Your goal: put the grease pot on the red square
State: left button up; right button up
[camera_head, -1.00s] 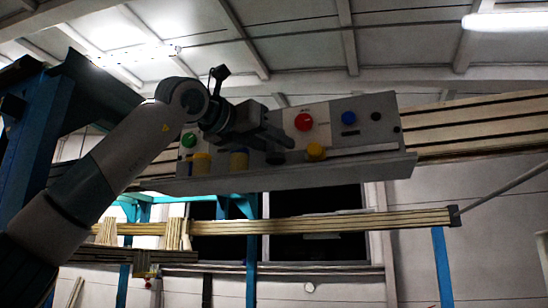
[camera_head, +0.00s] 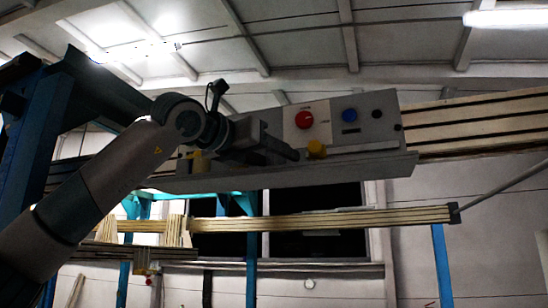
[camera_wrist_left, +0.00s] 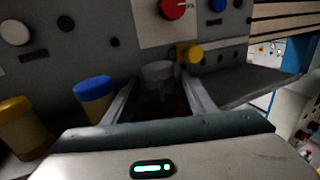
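In the left wrist view, a grey, round-topped pot (camera_wrist_left: 158,71) stands between and just beyond the fingers of my left gripper (camera_wrist_left: 160,84). The fingers are apart, with a gap on each side of it. A dark red patch (camera_wrist_left: 172,104) shows low between the fingers; I cannot tell its full outline. A blue-lidded pot (camera_wrist_left: 94,92) and a yellow-lidded pot (camera_wrist_left: 22,125) stand to the left. In the head view, my left gripper (camera_head: 292,154) reaches right across the shelf and hides most pots. Which pot holds grease is not readable. My right gripper is not in view.
The shelf right of the gripper looks clear in the wrist view. A blue post (camera_head: 30,140) stands left.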

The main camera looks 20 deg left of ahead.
pick_arm(q)
jog(key=shift+r, duration=0.15)
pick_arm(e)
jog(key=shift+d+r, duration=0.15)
pick_arm(q)
jog(key=b+v, duration=0.5)
jog(key=v, duration=0.7)
jog(key=shift+b, duration=0.35)
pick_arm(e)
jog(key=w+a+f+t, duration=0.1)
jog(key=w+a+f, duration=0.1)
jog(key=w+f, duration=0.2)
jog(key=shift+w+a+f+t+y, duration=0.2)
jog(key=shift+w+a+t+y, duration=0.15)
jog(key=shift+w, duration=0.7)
